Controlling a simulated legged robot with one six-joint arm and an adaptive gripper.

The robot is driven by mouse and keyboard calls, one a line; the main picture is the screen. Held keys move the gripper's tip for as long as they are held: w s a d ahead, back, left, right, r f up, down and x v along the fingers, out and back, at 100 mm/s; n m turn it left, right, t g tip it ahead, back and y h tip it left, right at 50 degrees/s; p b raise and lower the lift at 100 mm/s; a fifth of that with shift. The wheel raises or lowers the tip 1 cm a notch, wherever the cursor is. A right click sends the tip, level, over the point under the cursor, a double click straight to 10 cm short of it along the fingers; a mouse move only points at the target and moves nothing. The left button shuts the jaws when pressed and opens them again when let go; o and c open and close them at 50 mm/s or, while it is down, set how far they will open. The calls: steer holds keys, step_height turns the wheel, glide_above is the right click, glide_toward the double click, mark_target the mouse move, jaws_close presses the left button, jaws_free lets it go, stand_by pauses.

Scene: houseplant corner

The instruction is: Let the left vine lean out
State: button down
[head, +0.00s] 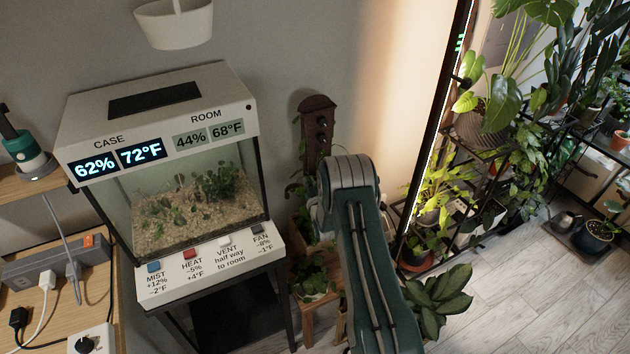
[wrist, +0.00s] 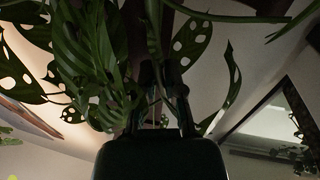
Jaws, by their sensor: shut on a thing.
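A dark brown upright board (head: 318,112) with dark round knobs stands against the wall in the head view. Vine leaves (head: 314,285) show low beside my arm, and some green shows along the board's left side. In the wrist view, vine leaves with holes (wrist: 190,40) hang around my gripper (wrist: 166,92), with a large leaf cluster (wrist: 88,50) on the left. A dark upright part (wrist: 135,30) is behind them. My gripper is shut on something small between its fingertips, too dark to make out. My arm hides the gripper in the head view.
A glass terrarium case (head: 195,200) with displays stands left of the board, with labelled buttons on its front ledge. A white hanging pot (head: 175,24) is above. Shelves of plants (head: 480,150) and a tall dark frame are on the right. Floor (head: 500,310) is clear at lower right.

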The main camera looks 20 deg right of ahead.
steer(key=a+f+n+t, duration=0.1)
steer(key=a+n, duration=0.3)
steer(key=a, duration=0.4)
steer(key=shift+a+f+n, duration=0.2)
steer(key=shift+f+n, duration=0.2)
steer(key=shift+f, duration=0.35)
steer(key=c, duration=0.7)
jaws_free()
steer(key=shift+s+f, duration=0.1)
steer(key=shift+s, duration=0.1)
steer(key=s, duration=0.3)
steer(key=s+a, duration=0.1)
steer(key=s, duration=0.3)
steer(key=s+f, duration=0.1)
steer(key=s, duration=0.3)
steer(key=shift+s+a+f, duration=0.1)
steer(key=shift+s+a, duration=0.15)
steer(key=shift+a, duration=0.1)
steer(key=shift+s, duration=0.15)
